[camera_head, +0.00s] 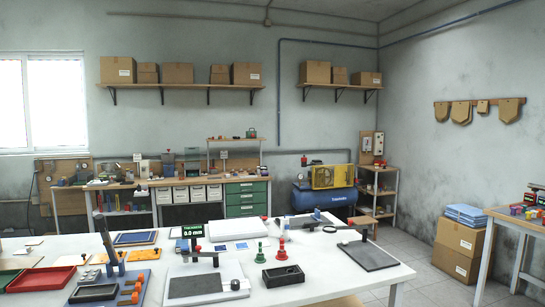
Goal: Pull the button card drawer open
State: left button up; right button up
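A green drawer cabinet (246,199) stands under the back workbench (150,184). Its several drawer fronts look flush and closed, each with a small pale label or handle. The labels are too small to read, so I cannot tell which one, if any, is the button card drawer. Neither of my grippers shows in the head view.
A white table (330,273) fills the foreground, with a gauge stand (193,231), a red tray (41,278), a black tray (283,276) and green and red handled tools. A blue compressor (320,197) stands right of the drawers. Floor at right is partly clear.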

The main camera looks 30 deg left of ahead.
aim_at(251, 186)
jog(key=z, duration=0.55)
jog(key=i, duration=5.8)
jog(key=u, duration=2.65)
